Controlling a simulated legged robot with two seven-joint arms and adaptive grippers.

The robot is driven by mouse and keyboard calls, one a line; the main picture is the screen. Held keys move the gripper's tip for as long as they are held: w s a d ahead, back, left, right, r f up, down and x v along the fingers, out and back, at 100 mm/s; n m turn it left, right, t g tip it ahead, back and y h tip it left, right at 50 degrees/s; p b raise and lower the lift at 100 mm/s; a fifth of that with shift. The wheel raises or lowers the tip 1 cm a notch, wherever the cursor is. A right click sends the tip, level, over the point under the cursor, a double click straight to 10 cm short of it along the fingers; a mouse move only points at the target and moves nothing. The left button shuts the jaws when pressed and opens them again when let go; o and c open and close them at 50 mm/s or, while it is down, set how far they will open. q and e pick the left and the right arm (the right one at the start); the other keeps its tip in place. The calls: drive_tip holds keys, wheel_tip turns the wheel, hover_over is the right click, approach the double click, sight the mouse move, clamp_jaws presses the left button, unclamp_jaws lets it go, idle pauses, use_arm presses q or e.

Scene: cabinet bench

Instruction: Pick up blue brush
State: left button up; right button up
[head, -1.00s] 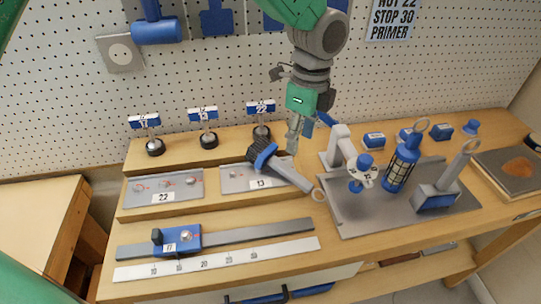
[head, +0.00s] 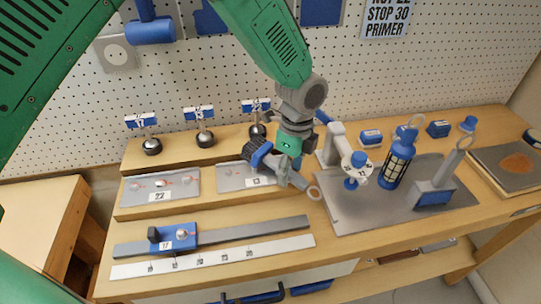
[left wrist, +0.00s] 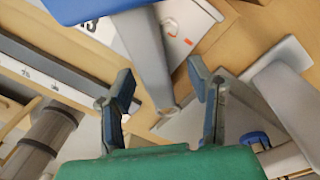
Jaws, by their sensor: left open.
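The blue brush (head: 261,155) has a dark head, a blue band and a grey handle ending in a ring. In the head view it lies slanted across the right-hand grey plate, its handle toward the lower right. My left gripper (head: 285,176) is over the handle and partly hides it. In the left wrist view the open fingers (left wrist: 164,85) stand on either side of the grey handle (left wrist: 147,58), with the blue band (left wrist: 95,8) at the top. I see no finger contact with the handle. My right gripper is not in view.
A grey tray (head: 345,215) to the right holds a caged blue lantern-like item (head: 397,163) and a blue block with a ringed handle (head: 435,193). Labelled knobs (head: 205,139) stand behind on the ledge. A slider rail (head: 255,230) lies in front. A pegboard (head: 70,110) closes the back.

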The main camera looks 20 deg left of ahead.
use_arm(q)
drive_tip(key=shift+a, duration=0.45)
drive_tip(key=c, duration=0.9)
drive_tip(key=shift+a, duration=0.4)
clamp_jaws()
drive_tip(key=shift+s+a+f, duration=0.1)
drive_tip(key=shift+s+a, duration=0.05)
drive_tip(key=shift+a, duration=0.2)
drive_tip(key=shift+d, duration=0.2)
drive_tip(key=r, duration=0.9)
drive_tip(key=shift+d, duration=0.25)
drive_tip(key=shift+a+r, duration=0.15)
drive_tip(key=shift+r, duration=0.4)
